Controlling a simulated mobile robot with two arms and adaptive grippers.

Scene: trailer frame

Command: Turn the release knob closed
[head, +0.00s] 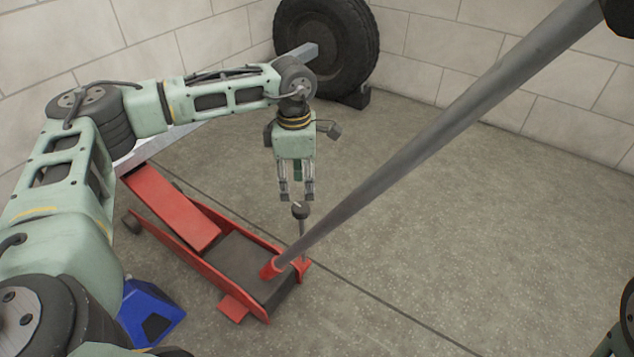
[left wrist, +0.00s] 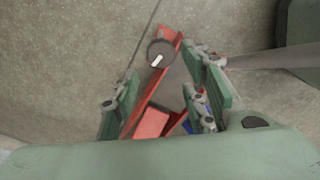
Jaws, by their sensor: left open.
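The release knob (head: 300,210) is a dark round knob on a thin upright rod at the end of the red floor jack (head: 165,204). In the left wrist view the knob (left wrist: 160,53) shows from above with a white mark on its top. My left gripper (head: 297,197) points down just above the knob, with its fingers apart and nothing held. In the left wrist view its fingers (left wrist: 165,95) stand open, and the knob lies a little beyond them. My right gripper is not in view; only dark arm parts show at the right edge.
The long grey jack handle (head: 440,130) rises from a red socket on the jack to the upper right, close beside the knob. A blue jack stand (head: 150,312) stands at lower left. A tyre (head: 328,45) and a grey beam are behind. The floor at right is clear.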

